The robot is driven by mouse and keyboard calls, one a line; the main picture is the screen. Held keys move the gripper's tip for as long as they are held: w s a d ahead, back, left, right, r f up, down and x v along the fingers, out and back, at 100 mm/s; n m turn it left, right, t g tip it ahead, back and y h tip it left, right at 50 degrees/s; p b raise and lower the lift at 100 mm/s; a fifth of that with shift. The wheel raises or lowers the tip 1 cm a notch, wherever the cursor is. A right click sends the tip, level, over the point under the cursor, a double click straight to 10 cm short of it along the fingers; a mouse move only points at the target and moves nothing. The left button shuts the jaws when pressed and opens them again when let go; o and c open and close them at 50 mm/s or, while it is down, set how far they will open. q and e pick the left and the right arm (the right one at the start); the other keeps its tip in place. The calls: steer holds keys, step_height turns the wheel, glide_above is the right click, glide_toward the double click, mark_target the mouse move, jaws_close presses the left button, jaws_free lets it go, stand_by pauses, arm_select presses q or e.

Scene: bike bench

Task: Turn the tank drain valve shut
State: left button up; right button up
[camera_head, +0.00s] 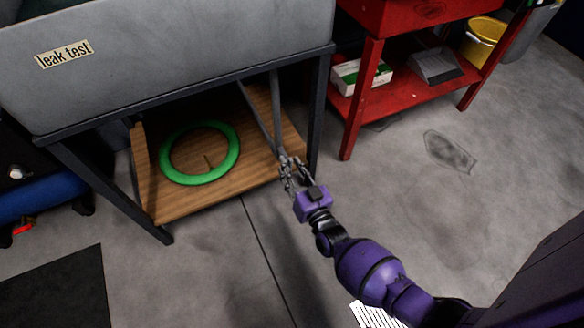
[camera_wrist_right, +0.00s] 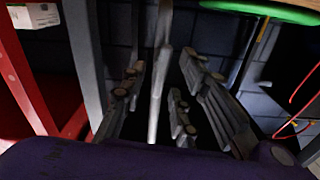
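The grey tank (camera_head: 170,65) with a "leak test" label stands on a dark frame at the upper left in the head view. Thin grey bars (camera_head: 275,105) run down below it toward my right gripper (camera_head: 289,168). I cannot tell which part is the valve or how its handle is turned. In the right wrist view, the fingers are spread apart, with a light grey bar (camera_wrist_right: 157,100) between them. A gap shows on both sides of the bar, and I cannot tell if either finger touches it. My left gripper is out of view.
A green ring (camera_head: 229,167) lies on the wooden shelf (camera_head: 185,207) under the tank. A dark frame leg (camera_head: 316,115) stands close to my right gripper. A red cart (camera_head: 356,110) is to the right. The grey floor (camera_head: 400,205) in front is mostly clear.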

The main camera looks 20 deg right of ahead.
steer(key=shift+c, duration=0.5)
jaws_close()
steer(key=shift+m, duration=0.3)
steer(key=m+b, duration=0.1)
steer(key=m, duration=0.4)
steer(key=m+b, duration=0.2)
steer(key=m, duration=0.3)
steer(key=m+b, duration=0.1)
steer(key=m, duration=0.5)
steer(key=shift+d+f+b, duration=0.25)
steer(key=shift+f+b, duration=0.1)
steer(key=shift+o, duration=0.5)
jaws_free()
